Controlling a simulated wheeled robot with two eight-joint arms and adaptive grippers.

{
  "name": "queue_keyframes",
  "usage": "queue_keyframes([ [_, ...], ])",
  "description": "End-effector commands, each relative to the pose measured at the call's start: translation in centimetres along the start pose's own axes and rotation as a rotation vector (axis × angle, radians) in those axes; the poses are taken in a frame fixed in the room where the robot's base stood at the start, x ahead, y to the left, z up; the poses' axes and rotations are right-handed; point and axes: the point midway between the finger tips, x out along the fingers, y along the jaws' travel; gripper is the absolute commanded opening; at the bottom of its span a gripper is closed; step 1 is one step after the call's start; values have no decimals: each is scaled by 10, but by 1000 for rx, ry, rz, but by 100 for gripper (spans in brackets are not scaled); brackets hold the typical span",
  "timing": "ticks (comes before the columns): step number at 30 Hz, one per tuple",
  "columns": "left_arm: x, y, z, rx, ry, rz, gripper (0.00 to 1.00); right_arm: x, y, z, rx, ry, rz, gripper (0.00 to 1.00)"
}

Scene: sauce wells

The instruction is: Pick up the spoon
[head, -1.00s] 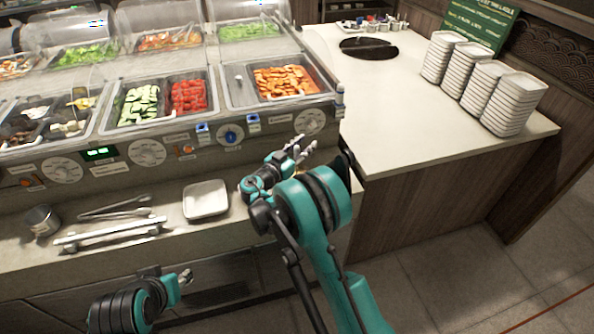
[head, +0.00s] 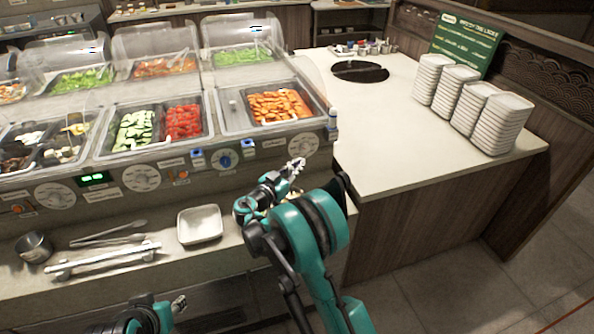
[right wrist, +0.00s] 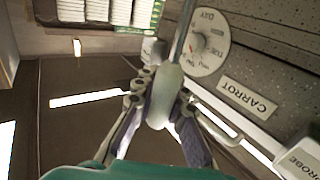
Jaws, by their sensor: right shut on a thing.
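My right gripper (head: 296,164) is in front of the counter's control panel, near the right end of the food bar. In the right wrist view its fingers (right wrist: 160,108) are shut on the spoon (right wrist: 165,93). A pale, thick, rounded part of the spoon lies between the fingers, and a thin grey shaft runs up out of the picture. In the head view I cannot make out the held spoon. My left gripper (head: 178,303) is low at the left, in front of the lower shelf, small and partly cut off; its jaw state is unclear.
A white square dish (head: 200,224), tongs (head: 108,235) and a metal cup (head: 34,246) are on the front ledge. Food pans, including carrots (head: 278,106), lie behind the panel. Stacked plates (head: 500,122) stand on the right counter (head: 420,160), whose middle is clear.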

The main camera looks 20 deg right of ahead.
Motion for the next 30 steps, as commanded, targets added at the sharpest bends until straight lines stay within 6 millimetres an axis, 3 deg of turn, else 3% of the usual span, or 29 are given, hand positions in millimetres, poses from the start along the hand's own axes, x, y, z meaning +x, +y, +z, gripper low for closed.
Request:
queue_keyframes([
  [5, -15, 0, -10, 0, 0, 0, 40, 1, 5, -35, 0, 0, 2, 0],
  [15, -34, 0, -24, 0, 0, 0, 40, 15, 83, -79, 0, 0, 3, 0],
  [21, -38, 0, -28, 0, 0, 0, 40, 19, 108, -93, 0, 0, 1, 0],
  [30, -39, 0, -28, 0, 0, 0, 40, 20, 115, -96, 0, 0, 0, 0],
])
